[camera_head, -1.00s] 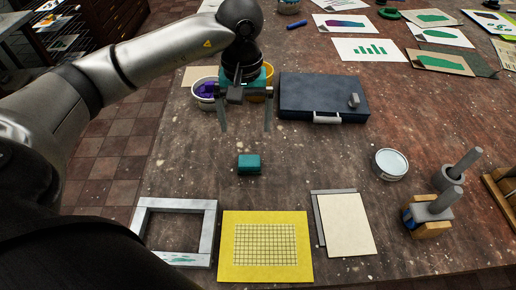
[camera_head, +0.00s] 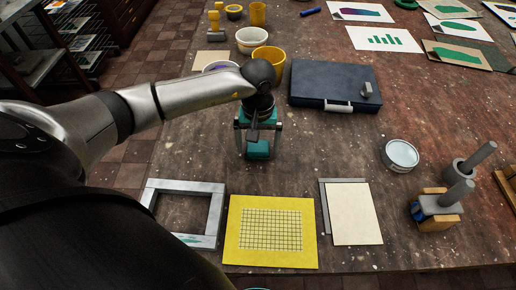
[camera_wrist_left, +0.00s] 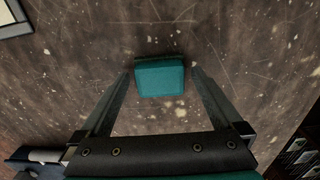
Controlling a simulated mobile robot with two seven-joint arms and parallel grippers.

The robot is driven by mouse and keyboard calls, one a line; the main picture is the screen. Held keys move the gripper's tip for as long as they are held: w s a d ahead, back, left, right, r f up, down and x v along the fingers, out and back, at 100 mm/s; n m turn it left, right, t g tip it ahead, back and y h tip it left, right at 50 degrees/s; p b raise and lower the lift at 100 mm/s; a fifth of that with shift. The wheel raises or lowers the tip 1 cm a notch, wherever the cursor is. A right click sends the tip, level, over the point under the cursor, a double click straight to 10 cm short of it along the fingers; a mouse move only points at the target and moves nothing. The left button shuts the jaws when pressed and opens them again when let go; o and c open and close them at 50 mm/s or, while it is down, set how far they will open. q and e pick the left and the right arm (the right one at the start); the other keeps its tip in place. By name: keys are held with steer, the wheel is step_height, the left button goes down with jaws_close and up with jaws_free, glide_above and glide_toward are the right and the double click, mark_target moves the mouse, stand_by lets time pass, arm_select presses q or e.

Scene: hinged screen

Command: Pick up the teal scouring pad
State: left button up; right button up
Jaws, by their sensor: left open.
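The teal scouring pad (camera_head: 258,150) is a small block lying on the brown, paint-flecked table. In the left wrist view the pad (camera_wrist_left: 160,77) sits between the fingertips, with a gap on each side. My left gripper (camera_head: 259,152) is open and pointed down over the pad, its fingers on either side of it. In the left wrist view the open fingers (camera_wrist_left: 160,72) reach toward the pad's sides. The gripper hides part of the pad in the head view.
A dark blue case (camera_head: 330,84) lies behind and to the right. A grey frame (camera_head: 151,196), a yellow gridded screen (camera_head: 242,249) and a cream sheet (camera_head: 354,214) lie in front. A white tin (camera_head: 401,155) stands to the right. Bowls (camera_head: 251,40) stand behind.

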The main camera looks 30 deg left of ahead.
mark_target(258, 146)
arm_select(q)
steer(key=shift+f, duration=0.2)
steer(key=c, duration=1.3)
steer(key=shift+o, duration=0.2)
steer(key=shift+r, duration=0.1)
step_height(258, 146, up, 20)
steer(key=p, duration=0.1)
